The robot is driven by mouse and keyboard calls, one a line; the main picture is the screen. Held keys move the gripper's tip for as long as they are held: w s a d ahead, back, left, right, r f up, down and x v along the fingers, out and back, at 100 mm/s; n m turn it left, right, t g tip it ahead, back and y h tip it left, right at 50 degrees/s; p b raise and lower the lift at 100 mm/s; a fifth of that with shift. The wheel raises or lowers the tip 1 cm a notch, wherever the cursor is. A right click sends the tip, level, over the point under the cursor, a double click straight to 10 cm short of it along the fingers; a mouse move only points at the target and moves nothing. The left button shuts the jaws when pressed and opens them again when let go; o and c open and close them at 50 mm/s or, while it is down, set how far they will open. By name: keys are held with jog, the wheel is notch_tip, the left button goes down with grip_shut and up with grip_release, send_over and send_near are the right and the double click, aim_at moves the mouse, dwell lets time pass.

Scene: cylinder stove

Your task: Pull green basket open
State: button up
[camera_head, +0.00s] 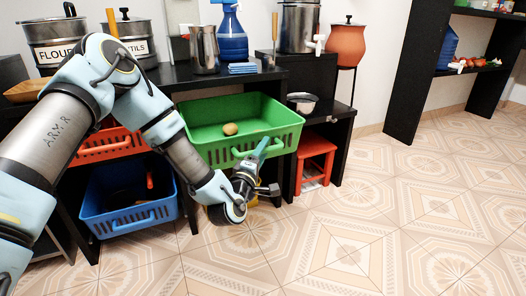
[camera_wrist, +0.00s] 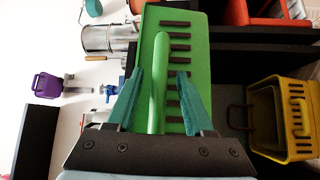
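The green basket (camera_head: 222,110) sits in the upper bay of the black shelf, its slotted front facing me, with a round brown item (camera_head: 230,128) inside. My gripper (camera_head: 262,149) is at the basket's front, by the handle. In the wrist view, the basket's slotted front (camera_wrist: 199,50) fills the upper middle, and its green handle bar (camera_wrist: 159,85) runs between my two teal fingers (camera_wrist: 160,72). The fingers are open, with gaps visible on both sides of the bar. I cannot tell how deep the fingertips reach around it.
A blue basket (camera_head: 130,212) and a red basket (camera_head: 105,145) are to the left, partly behind my arm. A red stool (camera_head: 316,155) stands right of the green basket. A yellow basket (camera_wrist: 258,105) shows in the wrist view. The tiled floor (camera_head: 370,220) in front is clear.

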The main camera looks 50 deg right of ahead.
jog(key=p+v, duration=0.1)
jog(key=v, duration=0.9)
jog(key=shift+s+a, duration=0.15)
jog(key=shift+a, duration=0.2)
jog(key=shift+f, duration=0.1)
